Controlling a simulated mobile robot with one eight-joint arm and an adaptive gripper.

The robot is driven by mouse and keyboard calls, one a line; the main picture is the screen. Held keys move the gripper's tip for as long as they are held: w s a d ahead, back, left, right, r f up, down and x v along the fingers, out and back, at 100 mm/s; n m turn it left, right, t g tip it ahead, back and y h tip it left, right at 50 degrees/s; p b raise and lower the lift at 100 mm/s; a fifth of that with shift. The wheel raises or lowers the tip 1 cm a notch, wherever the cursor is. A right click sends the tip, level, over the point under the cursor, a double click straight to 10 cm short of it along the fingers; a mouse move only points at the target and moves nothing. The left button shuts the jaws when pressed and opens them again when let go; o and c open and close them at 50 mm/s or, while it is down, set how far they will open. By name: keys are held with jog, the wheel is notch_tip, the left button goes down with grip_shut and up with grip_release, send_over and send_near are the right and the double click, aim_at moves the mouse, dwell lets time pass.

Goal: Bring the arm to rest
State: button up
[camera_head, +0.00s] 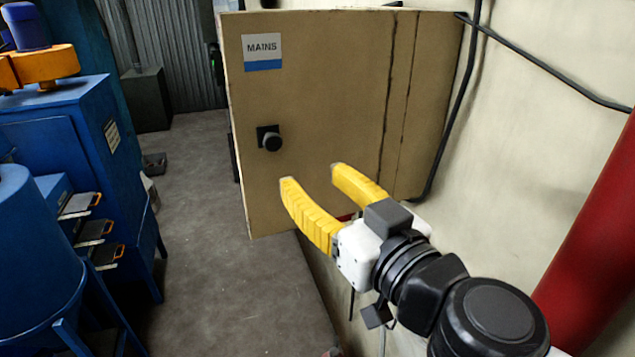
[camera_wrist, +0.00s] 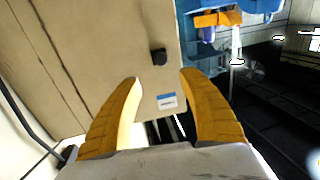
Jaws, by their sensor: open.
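My gripper (camera_head: 312,176) has two yellow fingers and a white and black body. It is open with nothing between the fingers. In the head view it is in front of the lower part of a tan cabinet door marked MAINS (camera_head: 325,120). In the wrist view the open fingers (camera_wrist: 160,85) point toward the same door (camera_wrist: 105,45), and a gap to it cannot be judged. The black knob (camera_head: 270,138) on the door is to the left of the fingers in the head view and beyond them in the wrist view (camera_wrist: 159,57).
Blue machinery (camera_head: 60,150) with an orange part stands at the left. A pale wall (camera_head: 530,110) with black cables is at the right, with a thick red pipe (camera_head: 592,255). Grey floor (camera_head: 205,230) is open between machinery and cabinet.

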jog(key=shift+f, duration=0.1)
jog(key=w+d+f+m+g+h+b, duration=0.1)
jog(key=d+f+m+h+b, duration=0.15)
jog(key=d+f+b, duration=0.65)
jog(key=w+d+f+m+g+h+b, duration=0.15)
jog(key=f+h+b, duration=0.4)
jog(key=f, duration=0.75)
jog(key=w+d+f+m+h+b, duration=0.1)
jog(key=d+f+m+h+b, duration=0.1)
jog(key=d+f+b, duration=0.6)
jog(key=s+a+f+g+y+b, duration=0.1)
jog(key=s+f+g+b, duration=0.2)
jog(key=f+b, duration=0.6)
jog(key=s+a+f+n+g+y+b, duration=0.1)
jog(key=s+f+g+b, duration=0.3)
jog(key=f, duration=2)
jog(key=a+b, duration=0.1)
jog(key=b, duration=0.4)
jog(key=shift+s+a, duration=0.2)
jog(key=shift+s, duration=0.05)
